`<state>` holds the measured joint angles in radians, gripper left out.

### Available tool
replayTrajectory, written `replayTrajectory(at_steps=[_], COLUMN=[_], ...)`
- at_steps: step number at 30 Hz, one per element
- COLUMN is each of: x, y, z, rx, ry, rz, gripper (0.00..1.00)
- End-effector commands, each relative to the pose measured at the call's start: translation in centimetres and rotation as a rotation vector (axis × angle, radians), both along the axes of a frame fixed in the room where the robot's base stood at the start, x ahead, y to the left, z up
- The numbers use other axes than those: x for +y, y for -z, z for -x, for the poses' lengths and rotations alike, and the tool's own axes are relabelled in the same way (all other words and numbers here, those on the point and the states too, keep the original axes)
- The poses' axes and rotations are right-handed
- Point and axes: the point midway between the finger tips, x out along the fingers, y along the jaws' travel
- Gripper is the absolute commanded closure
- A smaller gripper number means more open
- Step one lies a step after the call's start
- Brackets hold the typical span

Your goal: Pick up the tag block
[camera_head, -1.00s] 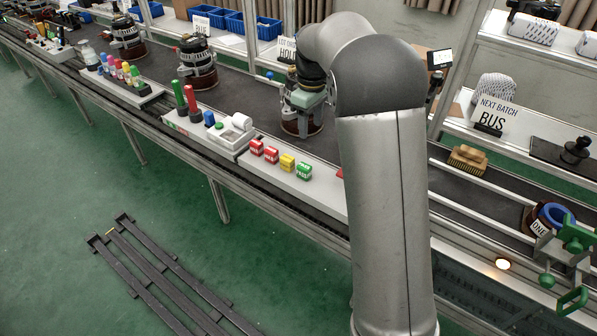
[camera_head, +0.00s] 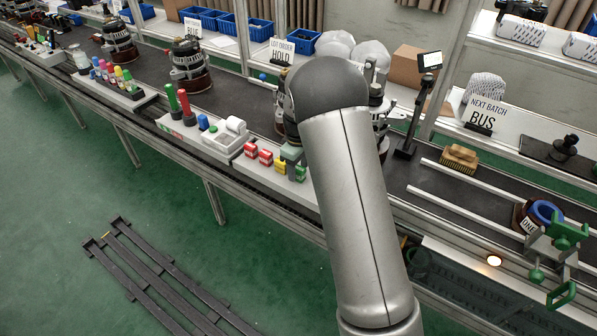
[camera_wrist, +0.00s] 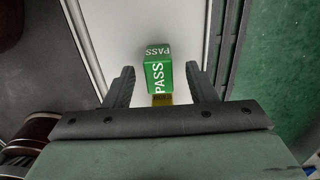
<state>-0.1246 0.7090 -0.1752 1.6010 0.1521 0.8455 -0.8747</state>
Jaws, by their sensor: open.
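A green tag block (camera_wrist: 158,74) marked PASS lies straight ahead of my gripper (camera_wrist: 160,70) in the wrist view, between the two open fingertips with a gap on each side. A yellow block (camera_wrist: 162,99) shows just below it, mostly hidden by my gripper. In the head view the green block (camera_head: 301,173) is at the right end of a row on a white tray. The yellow block (camera_head: 280,168) and two red blocks (camera_head: 265,158) (camera_head: 251,149) stand to its left. My gripper's grey-green body (camera_head: 291,154) hangs right above the green and yellow blocks.
Alternators stand on the dark conveyor (camera_head: 235,95) behind. A brush (camera_head: 460,157) lies to the right.

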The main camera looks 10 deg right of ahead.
Motion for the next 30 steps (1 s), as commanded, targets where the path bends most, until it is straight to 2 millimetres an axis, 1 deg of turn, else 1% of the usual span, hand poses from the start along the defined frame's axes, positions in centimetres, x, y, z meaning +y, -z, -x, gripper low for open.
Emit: replayTrajectory(at_steps=[1,3,5,12,14,15,17,18,26,30], x=[-0.1,-0.1,-0.1,-0.1,-0.1,-0.1,-0.1,-0.1,-0.1,-0.1], y=[0.7,1.3,1.7,1.9,1.9,1.9,1.9,1.9,1.8,1.3], z=[0.0,0.0,0.0,0.0,0.0,0.0,0.0,0.0,0.0,-0.1], rx=[0.003,0.001,0.0,-0.001,-0.001,-0.001,-0.001,-0.001,-0.001,-0.003], ry=[0.001,0.0,0.0,0.0,0.0,0.0,0.0,0.001,0.001,0.0], rz=[0.001,0.001,0.0,0.0,-0.001,0.0,0.0,-0.001,0.0,0.0], gripper=[0.49,0.49,0.49,0.49,0.66,0.77,0.94,0.97,0.97,0.97])
